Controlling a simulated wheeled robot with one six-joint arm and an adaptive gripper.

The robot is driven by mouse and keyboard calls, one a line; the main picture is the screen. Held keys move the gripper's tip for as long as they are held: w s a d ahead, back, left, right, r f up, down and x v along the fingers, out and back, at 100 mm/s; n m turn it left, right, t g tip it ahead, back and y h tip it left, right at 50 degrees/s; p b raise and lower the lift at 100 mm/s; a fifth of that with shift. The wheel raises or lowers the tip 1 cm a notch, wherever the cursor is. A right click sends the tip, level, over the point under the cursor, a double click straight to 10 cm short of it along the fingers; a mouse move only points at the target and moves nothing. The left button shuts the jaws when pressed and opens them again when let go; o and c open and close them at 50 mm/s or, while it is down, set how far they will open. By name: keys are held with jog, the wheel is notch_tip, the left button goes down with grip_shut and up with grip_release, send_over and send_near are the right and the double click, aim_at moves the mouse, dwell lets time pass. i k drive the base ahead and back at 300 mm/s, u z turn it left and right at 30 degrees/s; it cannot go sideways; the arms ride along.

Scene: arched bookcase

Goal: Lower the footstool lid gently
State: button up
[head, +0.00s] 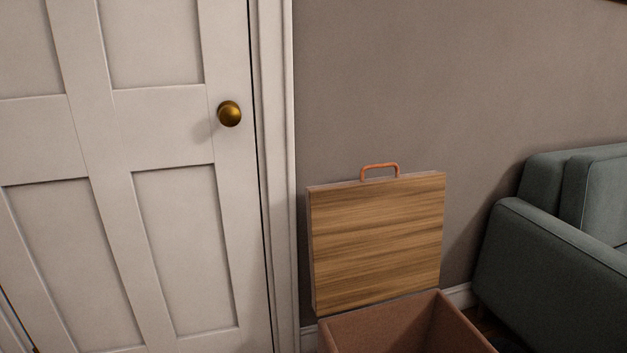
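The footstool (455,325) is a brown box at the bottom of the head view, cut off by the lower edge. Its lid (377,240) stands open and roughly upright at the back of the box, with its wood-grain underside facing me. An orange-brown handle (380,167) sits on the lid's top edge. The part of the box interior in view looks empty; the rest is out of frame. My gripper is not in view.
A white panelled door (150,140) with a brass knob (229,114) is at the left, shut. A grey-green sofa (545,255) stands to the right. A plain taupe wall (420,80) is behind the lid.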

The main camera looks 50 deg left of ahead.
aim_at(376, 239)
jog(key=u, duration=1.6)
